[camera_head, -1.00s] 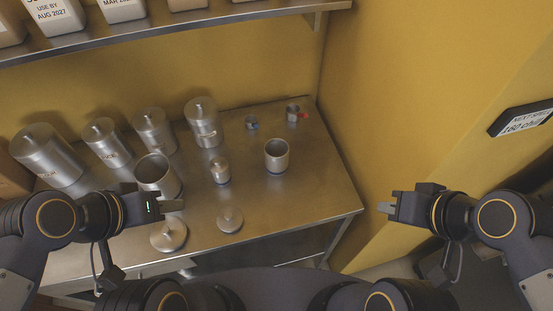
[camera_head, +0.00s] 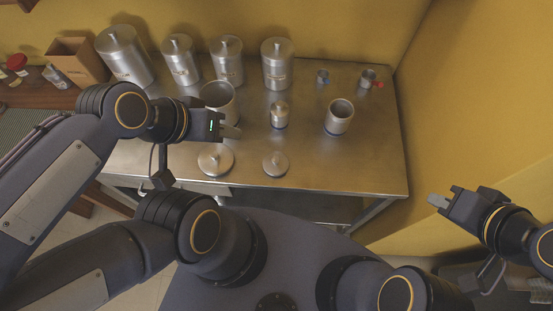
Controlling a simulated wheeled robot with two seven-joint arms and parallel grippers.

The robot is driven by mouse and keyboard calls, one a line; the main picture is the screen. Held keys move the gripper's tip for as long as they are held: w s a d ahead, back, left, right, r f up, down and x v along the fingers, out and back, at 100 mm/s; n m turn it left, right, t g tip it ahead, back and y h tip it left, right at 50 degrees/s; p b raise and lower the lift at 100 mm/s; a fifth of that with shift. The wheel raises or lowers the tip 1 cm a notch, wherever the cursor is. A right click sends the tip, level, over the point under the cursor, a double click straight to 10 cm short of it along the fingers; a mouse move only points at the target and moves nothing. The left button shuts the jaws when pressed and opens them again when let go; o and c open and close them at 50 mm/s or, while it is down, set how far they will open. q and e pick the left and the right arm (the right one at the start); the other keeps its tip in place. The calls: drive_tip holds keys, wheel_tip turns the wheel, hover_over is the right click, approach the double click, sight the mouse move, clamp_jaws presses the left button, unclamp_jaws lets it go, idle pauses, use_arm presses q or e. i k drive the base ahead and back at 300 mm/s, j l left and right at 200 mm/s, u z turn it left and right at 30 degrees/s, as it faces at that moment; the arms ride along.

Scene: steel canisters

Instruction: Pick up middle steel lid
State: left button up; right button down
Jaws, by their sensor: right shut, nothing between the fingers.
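Two steel lids with small knobs lie flat near the front edge of the steel table: a larger one (camera_head: 215,160) at the left and a smaller one (camera_head: 276,164) to its right. I cannot tell which is the middle lid. An open steel canister (camera_head: 219,97) stands behind the larger lid, partly hidden by my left gripper. A small lidded canister (camera_head: 279,116) stands behind the smaller lid. My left gripper (camera_head: 235,130) is above and behind the larger lid, apart from it; its finger gap is unclear. My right gripper (camera_head: 436,201) is shut and empty, right of the table.
Several tall lidded canisters (camera_head: 226,62) line the back. An open canister (camera_head: 339,117) stands right of the small lidded one. Two tiny cups (camera_head: 367,78) are at the back right. A yellow wall (camera_head: 470,110) bounds the right. The table's front right (camera_head: 350,175) is clear.

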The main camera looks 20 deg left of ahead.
sight(275, 164)
drive_tip(key=l+u, duration=0.2)
drive_tip(key=l, duration=0.3)
drive_tip(key=k+l+u, duration=0.1)
drive_tip(key=l+u, duration=0.15)
drive_tip(key=l, duration=0.2)
drive_tip(key=k+l+u, duration=0.2)
drive_tip(key=l, duration=0.25)
drive_tip(key=i, duration=0.05)
